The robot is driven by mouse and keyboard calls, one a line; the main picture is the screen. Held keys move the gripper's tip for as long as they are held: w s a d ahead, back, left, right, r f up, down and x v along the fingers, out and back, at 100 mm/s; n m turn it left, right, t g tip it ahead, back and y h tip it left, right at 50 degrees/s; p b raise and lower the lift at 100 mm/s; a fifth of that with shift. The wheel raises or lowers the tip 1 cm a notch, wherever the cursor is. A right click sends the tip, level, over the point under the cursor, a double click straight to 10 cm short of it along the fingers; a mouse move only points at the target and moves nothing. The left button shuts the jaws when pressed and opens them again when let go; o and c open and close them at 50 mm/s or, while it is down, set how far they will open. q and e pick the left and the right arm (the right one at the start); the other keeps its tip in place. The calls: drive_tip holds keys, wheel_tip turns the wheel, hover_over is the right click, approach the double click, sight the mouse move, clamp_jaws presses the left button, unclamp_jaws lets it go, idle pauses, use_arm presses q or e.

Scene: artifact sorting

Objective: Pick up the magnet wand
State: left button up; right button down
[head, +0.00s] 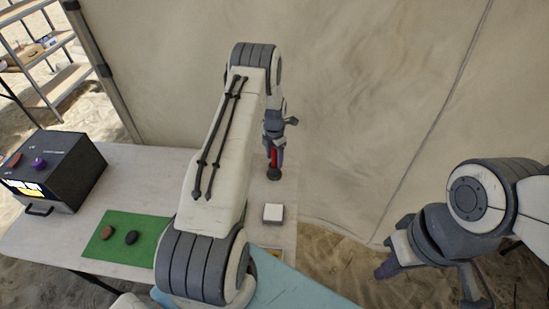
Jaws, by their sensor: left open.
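The magnet wand (274,163) has a red shaft and a round black end. It stands near the table's back right, close to the canvas wall. My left gripper (276,148) is open and reaches down at the wand, with its fingers beside the upper part of the shaft. The wand's top is hidden by the gripper, and I cannot tell whether the fingers touch it. My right gripper (428,282) is off the table's right side, with its fingers apart and nothing visible between them.
A black box (62,165) with a handle and coloured knobs stands on the table's left (150,165). A green mat (108,250) bears a brown stone (108,232) and a dark stone (132,237). Shelves stand at upper left.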

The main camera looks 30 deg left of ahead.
use_arm(q)
clamp_jaws()
drive_tip(key=shift+r, duration=0.1)
